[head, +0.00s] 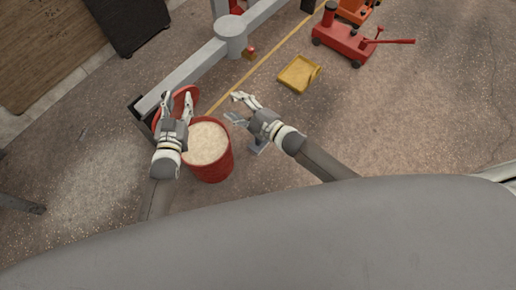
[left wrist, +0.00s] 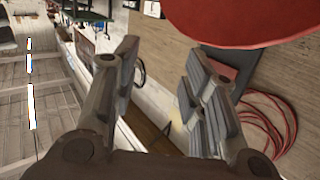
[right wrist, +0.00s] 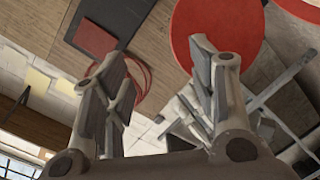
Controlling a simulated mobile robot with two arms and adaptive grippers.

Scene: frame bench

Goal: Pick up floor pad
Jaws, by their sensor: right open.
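A flat round red disc, most likely the floor pad, shows in the head view (head: 178,98) behind my left gripper, partly hidden by its fingers. It fills the top of the left wrist view (left wrist: 245,18) and also shows in the right wrist view (right wrist: 215,30). My left gripper (head: 177,103) is open, its fingers overlapping the disc in the head view. I cannot tell whether they touch it; nothing shows between them in the left wrist view. My right gripper (head: 235,108) is open and empty, to the right of the disc.
A red bucket (head: 215,166) of pale material stands just below the grippers. A grey frame beam (head: 194,68) runs diagonally past the disc. A yellow pan (head: 298,74) and a red floor jack (head: 345,43) lie to the upper right.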

